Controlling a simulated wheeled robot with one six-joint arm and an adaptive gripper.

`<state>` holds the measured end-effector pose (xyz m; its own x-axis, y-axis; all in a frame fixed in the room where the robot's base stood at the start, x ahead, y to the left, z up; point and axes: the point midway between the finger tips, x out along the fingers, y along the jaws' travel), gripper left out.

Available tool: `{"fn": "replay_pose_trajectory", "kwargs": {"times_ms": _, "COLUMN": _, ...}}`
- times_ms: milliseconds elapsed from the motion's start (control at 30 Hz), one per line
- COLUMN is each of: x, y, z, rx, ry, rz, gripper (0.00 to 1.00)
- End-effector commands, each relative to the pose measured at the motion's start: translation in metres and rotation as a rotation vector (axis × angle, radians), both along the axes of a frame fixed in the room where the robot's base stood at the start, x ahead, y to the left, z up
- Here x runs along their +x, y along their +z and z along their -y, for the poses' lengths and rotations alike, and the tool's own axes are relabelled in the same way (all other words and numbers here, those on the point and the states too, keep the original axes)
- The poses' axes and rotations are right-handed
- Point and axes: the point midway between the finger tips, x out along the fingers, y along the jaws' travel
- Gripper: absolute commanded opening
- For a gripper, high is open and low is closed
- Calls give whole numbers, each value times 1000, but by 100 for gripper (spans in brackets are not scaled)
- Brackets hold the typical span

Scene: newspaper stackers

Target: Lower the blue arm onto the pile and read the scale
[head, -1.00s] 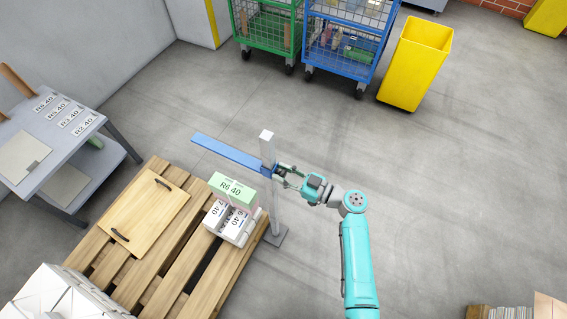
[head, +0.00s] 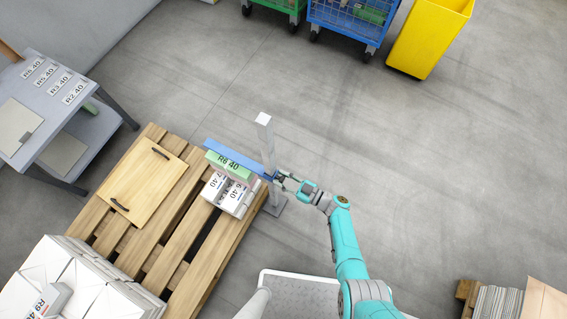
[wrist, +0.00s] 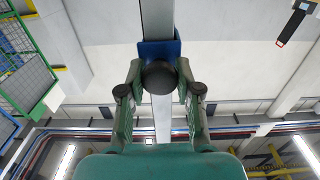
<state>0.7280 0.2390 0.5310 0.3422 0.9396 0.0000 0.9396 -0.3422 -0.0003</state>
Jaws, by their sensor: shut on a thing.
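The blue arm (head: 236,158) reaches left from its slider on the pale upright post (head: 266,140) in the head view. It runs along the far top edge of the green bundle marked R6 40 (head: 226,168), which lies on white bundles (head: 231,197). I cannot tell if arm and pile touch. My gripper (head: 279,179) is shut on the slider's dark round knob, clearest in the wrist view (wrist: 159,77); the blue slider (wrist: 158,48) is just beyond it around the post. No scale marks are readable in either view.
The pile stands on a wooden pallet (head: 194,262) beside a wooden board with handles (head: 143,187). White stacks (head: 75,280) are front left, a grey table with labels (head: 60,110) left. Wheeled cages (head: 352,25) and a yellow bin (head: 428,38) stand behind.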

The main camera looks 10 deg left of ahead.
Motion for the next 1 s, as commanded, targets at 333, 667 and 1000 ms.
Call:
{"fn": "replay_pose_trajectory", "kwargs": {"times_ms": 333, "x": -3, "y": -3, "z": -1, "rx": 0, "ry": 2, "rz": 1, "gripper": 0}}
{"fn": "replay_pose_trajectory", "kwargs": {"times_ms": 667, "x": -3, "y": -3, "z": -1, "rx": 0, "ry": 1, "rz": 1, "gripper": 58}}
{"fn": "replay_pose_trajectory", "kwargs": {"times_ms": 1000, "x": -7, "y": -3, "z": 10, "rx": 0, "ry": 0, "rz": 1, "gripper": 58}}
